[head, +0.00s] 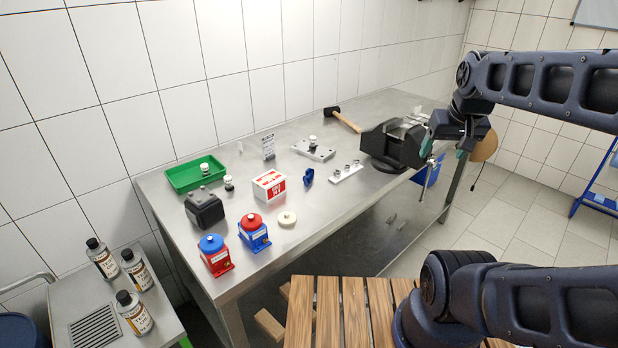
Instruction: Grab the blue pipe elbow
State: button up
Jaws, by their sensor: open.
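The blue pipe elbow (308,177) is a small dark blue piece standing on the steel workbench (340,203), right of a red and white box and left of a light plate with small fittings. My gripper (443,153) is open, with greenish fingertips, at the right end of the bench near the black vise. It is well to the right of the elbow and apart from it. I see nothing held between the fingers.
The black vise (392,144) stands between my gripper and the elbow. The red and white box (269,186), the fitting plate (346,172) and a pale disc (287,219) surround the elbow. Two red and blue pumps (254,233) stand near the front edge. A mallet (343,119) lies behind.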

jog(key=n+g+h, duration=0.2)
jog(key=n+h, duration=0.2)
jog(key=n, duration=2.1)
send_over(309, 173)
jog(key=s+a, duration=0.2)
jog(key=f, duration=2.4)
jog(key=shift+w+d, duration=0.1)
jog(key=shift+d, duration=0.15)
jog(key=shift+a+x, duration=0.15)
jog(key=shift+x, duration=1.2)
jog(key=shift+a+x, duration=0.1)
jog(key=shift+x, duration=1.2)
jog(key=shift+w, duration=0.15)
jog(key=c, duration=1.3)
